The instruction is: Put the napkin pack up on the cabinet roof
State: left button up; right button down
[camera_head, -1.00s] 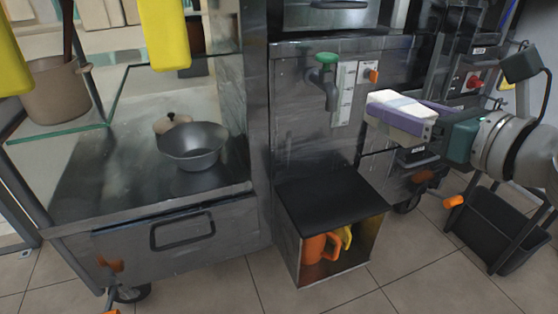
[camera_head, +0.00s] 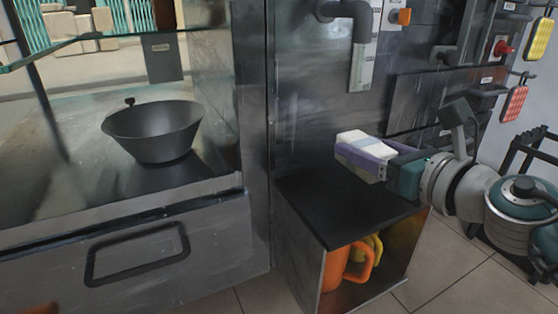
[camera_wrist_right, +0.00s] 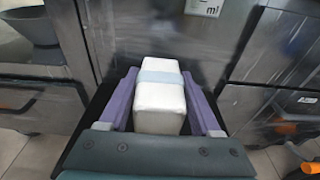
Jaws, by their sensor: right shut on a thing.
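The napkin pack (camera_head: 367,143) is a white block with a pale blue band. My right gripper (camera_head: 360,150), with purple fingers, is shut on it, one finger on each side, as the right wrist view shows the pack (camera_wrist_right: 160,98) between them. The cabinet roof (camera_head: 330,200) is the flat black top of a small open-fronted cabinet on the floor. The pack is above the back part of this roof in the head view. The roof also shows beneath the gripper in the wrist view (camera_wrist_right: 88,130). I cannot tell the exact gap. My left gripper is out of view.
An orange jug (camera_head: 335,268) and a yellow thing (camera_head: 372,248) are inside the cabinet. A steel machine panel (camera_head: 310,100) with a pipe and gauge rises behind the roof. A metal counter with a dark bowl (camera_head: 155,132) is at left. The roof looks bare.

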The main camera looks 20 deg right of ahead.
aim_at(360, 170)
jog(key=shift+w+f, duration=0.1)
jog(key=shift+f, duration=0.4)
notch_tip(360, 170, down, 3)
jog(key=b, duration=0.3)
jog(key=shift+r, duration=0.1)
jog(key=shift+c, duration=0.4)
grip_release()
